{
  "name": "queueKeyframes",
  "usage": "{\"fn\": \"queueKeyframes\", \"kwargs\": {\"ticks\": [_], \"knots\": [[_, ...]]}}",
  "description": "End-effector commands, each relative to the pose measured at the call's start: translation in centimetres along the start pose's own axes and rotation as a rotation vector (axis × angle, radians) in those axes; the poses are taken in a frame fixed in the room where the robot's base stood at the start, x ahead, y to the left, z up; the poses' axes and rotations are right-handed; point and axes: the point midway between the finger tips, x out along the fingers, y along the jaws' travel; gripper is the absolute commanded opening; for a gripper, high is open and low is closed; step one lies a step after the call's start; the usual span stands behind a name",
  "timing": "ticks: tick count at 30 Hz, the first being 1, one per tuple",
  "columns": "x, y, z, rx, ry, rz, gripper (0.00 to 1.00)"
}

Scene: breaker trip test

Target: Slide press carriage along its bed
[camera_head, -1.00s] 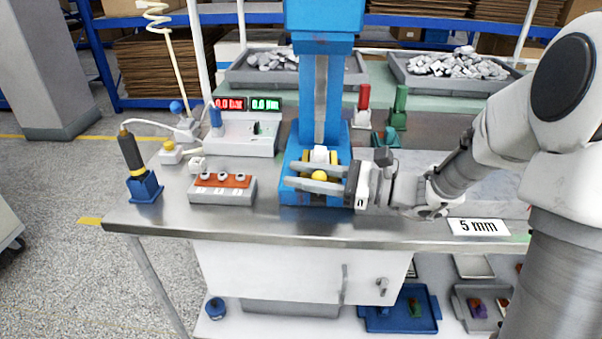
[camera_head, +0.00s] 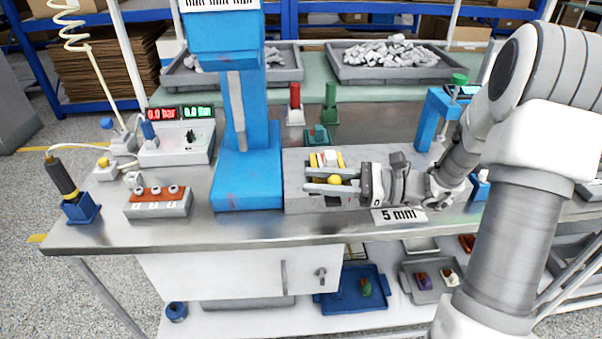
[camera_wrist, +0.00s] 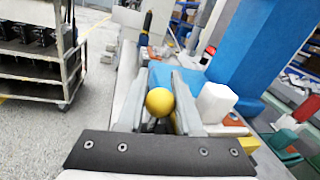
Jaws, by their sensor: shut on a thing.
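The blue press (camera_head: 246,165) stands on the bench, its column in the middle left of the head view. To its right is the grey bed (camera_head: 300,203). The carriage sits over this bed, clear of the column, and shows a yellow knob (camera_head: 334,179), a white block (camera_head: 333,158) and a yellow strip. My gripper (camera_head: 325,182) reaches in from the right, its fingers pointing left and shut on the yellow knob. In the wrist view the yellow knob (camera_wrist: 160,102) lies between both fingers, with the white block (camera_wrist: 215,102) beside it. The fingers and wrist hide much of the carriage.
A grey box with three buttons (camera_head: 158,201) and a screwdriver-like tool in a blue holder (camera_head: 80,207) stand left of the press. A blue arch (camera_head: 430,117) stands right of the bed, near my arm. A "5 mm" label (camera_head: 399,216) lies at the front edge.

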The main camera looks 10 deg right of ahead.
Motion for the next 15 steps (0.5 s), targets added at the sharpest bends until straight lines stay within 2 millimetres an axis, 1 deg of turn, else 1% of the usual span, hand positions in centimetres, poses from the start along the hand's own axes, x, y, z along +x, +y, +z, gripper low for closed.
{"fn": "queueKeyframes", "kwargs": {"ticks": [1, 3, 6, 9, 15], "knots": [[-0.9, -0.2, 0.1, 0.004, 0.001, -0.002, 0.0], [-1.9, -0.3, 0.0, 0.003, 0.002, -0.001, 0.0], [-2.9, -0.5, -0.1, 0.003, 0.001, -0.001, 0.0], [-3.6, -0.6, -0.2, 0.003, 0.002, 0.0, 0.0], [-4.1, -0.7, -0.3, 0.003, 0.002, 0.002, 0.0]]}}
